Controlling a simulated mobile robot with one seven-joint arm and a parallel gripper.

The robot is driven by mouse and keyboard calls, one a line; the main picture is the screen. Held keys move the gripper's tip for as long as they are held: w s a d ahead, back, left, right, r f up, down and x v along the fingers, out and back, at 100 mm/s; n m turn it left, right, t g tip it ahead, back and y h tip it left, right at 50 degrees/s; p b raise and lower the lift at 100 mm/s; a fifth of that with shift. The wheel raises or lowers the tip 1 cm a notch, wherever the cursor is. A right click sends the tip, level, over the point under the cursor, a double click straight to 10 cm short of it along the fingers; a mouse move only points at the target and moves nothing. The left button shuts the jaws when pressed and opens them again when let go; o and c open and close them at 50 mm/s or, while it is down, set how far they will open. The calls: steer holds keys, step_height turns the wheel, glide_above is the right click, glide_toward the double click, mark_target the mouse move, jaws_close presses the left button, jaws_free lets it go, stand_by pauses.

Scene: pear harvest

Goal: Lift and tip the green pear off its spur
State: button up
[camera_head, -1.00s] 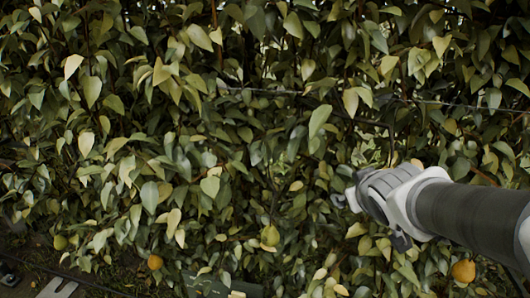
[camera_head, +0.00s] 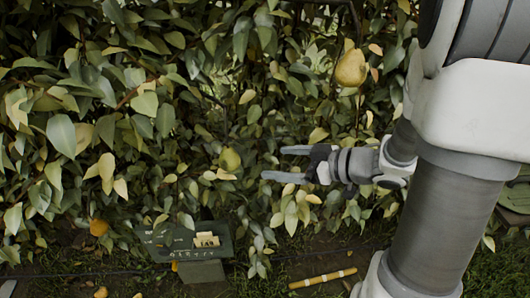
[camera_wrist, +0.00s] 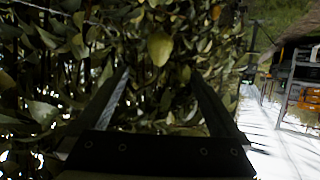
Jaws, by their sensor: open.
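The green pear (camera_head: 230,160) hangs among the leaves, left of the middle in the head view. It appears upright; its spur is not clear behind the foliage. My gripper (camera_head: 273,163) comes in from the right, with its two fingers pointing left toward the pear. The fingers are open and empty, and the fingertips are a short way from the pear in the picture. In the dark wrist view, a yellow-green pear (camera_wrist: 160,47) shows just beyond the gap between my open fingers (camera_wrist: 158,72).
A larger yellow pear (camera_head: 351,68) hangs above my gripper. An orange fruit (camera_head: 98,227) hangs lower left. A dark green sign (camera_head: 188,242) stands below the pear. A yellow stick (camera_head: 322,279) lies on the ground. Dense leaves surround the pear.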

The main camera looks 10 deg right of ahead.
mark_target(234, 162)
steer(key=b+x, duration=0.2)
steer(key=x, duration=1.5)
steer(key=shift+a, duration=0.1)
steer(key=shift+c, duration=0.3)
steer(key=shift+r, duration=0.1)
steer(key=c, duration=1.4)
steer(key=shift+r+p, duration=0.15)
steer(key=shift+p, duration=0.3)
steer(key=shift+s+m+g+h+p, duration=0.3)
steer(key=shift+s+g+h+p, duration=0.15)
steer(key=shift+p, duration=1.4)
steer(key=shift+s+d+m+g+h+p, duration=0.35)
steer(key=shift+g+p, duration=0.3)
steer(key=shift+p, duration=2)
steer(key=shift+s, duration=0.1)
